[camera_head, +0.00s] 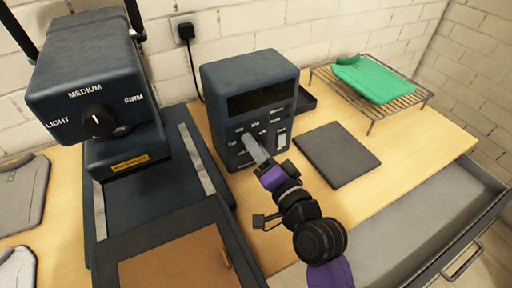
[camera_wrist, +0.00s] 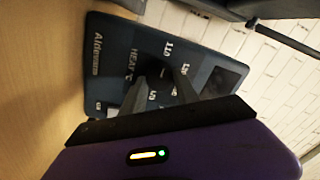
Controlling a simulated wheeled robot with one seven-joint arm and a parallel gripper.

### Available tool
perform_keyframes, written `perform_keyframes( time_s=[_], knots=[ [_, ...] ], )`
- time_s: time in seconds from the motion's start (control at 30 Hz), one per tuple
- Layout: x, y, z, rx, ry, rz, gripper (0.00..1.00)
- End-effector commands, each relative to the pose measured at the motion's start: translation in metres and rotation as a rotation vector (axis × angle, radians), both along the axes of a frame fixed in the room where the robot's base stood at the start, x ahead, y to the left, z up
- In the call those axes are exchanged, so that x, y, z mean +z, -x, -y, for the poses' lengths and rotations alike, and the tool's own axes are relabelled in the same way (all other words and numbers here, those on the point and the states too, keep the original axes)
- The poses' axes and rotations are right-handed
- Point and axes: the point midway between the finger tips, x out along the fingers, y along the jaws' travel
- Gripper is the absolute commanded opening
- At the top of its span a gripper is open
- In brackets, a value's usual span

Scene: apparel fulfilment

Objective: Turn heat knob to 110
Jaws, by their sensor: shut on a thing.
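The dark blue control box (camera_head: 250,70) stands on the table against the wall, with a dark display and printed markings on its front. Its lower front also shows in the wrist view (camera_wrist: 112,62), tilted, with "HEAT °C" and "110" readable. My gripper (camera_head: 250,143) reaches the box's front from the lower right. In the wrist view its two fingers (camera_wrist: 160,88) are at the heat dial, among the printed numbers, shut on the heat knob. The knob is mostly hidden by the fingers, and its pointer cannot be read.
A blue press (camera_head: 90,60) with a LIGHT, MEDIUM, FIRM dial stands at left. A dark flat pad (camera_head: 337,153) lies right of the box. A wire rack (camera_head: 408,101) holds a green folded item (camera_head: 375,78). A grey drawer (camera_head: 400,235) is open at right.

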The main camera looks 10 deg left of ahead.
Motion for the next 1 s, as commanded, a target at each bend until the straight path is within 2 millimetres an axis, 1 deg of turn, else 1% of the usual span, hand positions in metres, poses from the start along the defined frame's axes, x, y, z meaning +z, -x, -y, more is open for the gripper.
perform_keyframes(
  time_s=[0.23,0.27,0.33,0.37,0.63,0.73,0.87,1.0],
  knots=[
    [-0.002,0.001,-0.001,0.003,0.001,-0.003,0.0],
    [-0.002,0.001,-0.001,0.003,0.001,-0.003,0.42],
    [-0.001,0.001,-0.001,0.003,0.001,-0.003,0.56],
    [-0.001,0.001,-0.001,0.002,0.001,-0.003,0.58],
    [-0.001,0.0,0.0,0.001,-0.001,-0.001,0.58],
    [-0.001,0.004,0.002,0.0,-0.001,-0.002,0.58],
    [-0.002,0.017,0.012,-0.002,-0.003,-0.003,0.58],
    [-0.003,0.038,0.025,-0.001,-0.002,-0.003,0.58]
  ],
)
